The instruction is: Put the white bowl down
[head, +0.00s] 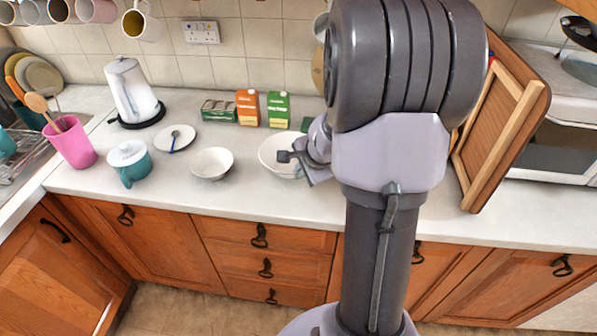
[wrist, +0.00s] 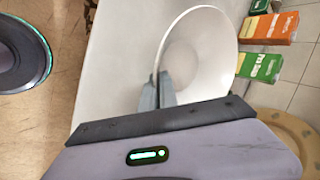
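The white bowl (head: 270,150) is at the back middle of the counter in the head view, partly hidden by my arm. In the wrist view the white bowl (wrist: 205,50) fills the upper middle, its open side showing. My gripper (wrist: 159,88) has its two fingers close together with the bowl's near rim between them. In the head view my gripper (head: 287,157) is at the bowl's right side. I cannot tell whether the bowl's base touches the counter.
A second white bowl (head: 212,164) stands on the counter (head: 235,196) to the left. Beyond are an orange carton (head: 247,107) and a green carton (head: 278,109). A plate with a spoon (head: 175,138), a teal pot (head: 130,164) and a kettle (head: 133,92) stand further left. A wooden frame (head: 500,125) leans at right.

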